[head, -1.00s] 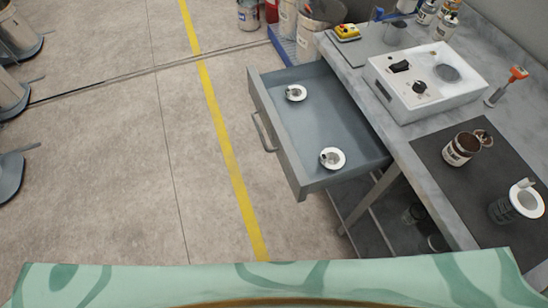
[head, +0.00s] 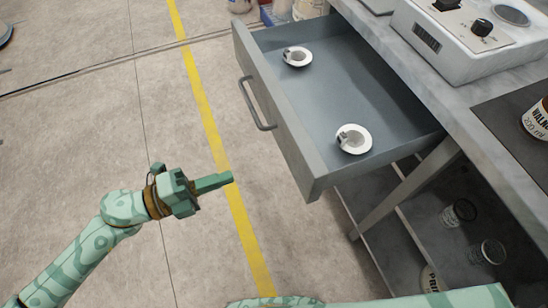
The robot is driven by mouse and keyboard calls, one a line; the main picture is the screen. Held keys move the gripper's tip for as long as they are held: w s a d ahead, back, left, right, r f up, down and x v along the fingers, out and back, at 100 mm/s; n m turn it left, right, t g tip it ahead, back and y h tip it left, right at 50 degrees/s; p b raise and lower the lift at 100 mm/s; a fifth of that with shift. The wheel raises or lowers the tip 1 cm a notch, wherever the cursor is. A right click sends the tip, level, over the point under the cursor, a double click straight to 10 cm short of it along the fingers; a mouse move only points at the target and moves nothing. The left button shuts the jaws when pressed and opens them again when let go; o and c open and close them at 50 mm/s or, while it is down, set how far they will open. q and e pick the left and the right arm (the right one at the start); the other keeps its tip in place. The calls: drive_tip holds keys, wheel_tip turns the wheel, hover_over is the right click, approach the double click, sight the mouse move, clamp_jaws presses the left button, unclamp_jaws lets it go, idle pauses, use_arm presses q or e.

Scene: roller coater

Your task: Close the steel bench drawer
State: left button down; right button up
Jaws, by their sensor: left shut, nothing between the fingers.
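The steel bench drawer (head: 272,110) is pulled far out from under the bench top, its front facing left. Its bar handle (head: 257,104) is on the front panel. My left gripper (head: 226,179) is shut and empty. It shows left of the drawer, below the handle in the picture, pointing right and apart from the drawer. My right gripper is not in view.
The bench top (head: 437,95) on the right carries a white device (head: 470,35) with knobs and a dark mat (head: 520,115). A bench leg (head: 405,187) and a lower shelf with jars (head: 458,213) are below. Open floor with a yellow line (head: 205,110) lies left.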

sight(290, 156)
use_arm(q)
drive_tip(key=b+x, duration=0.1)
drive_tip(key=x, duration=1.1)
drive_tip(key=shift+f, duration=0.1)
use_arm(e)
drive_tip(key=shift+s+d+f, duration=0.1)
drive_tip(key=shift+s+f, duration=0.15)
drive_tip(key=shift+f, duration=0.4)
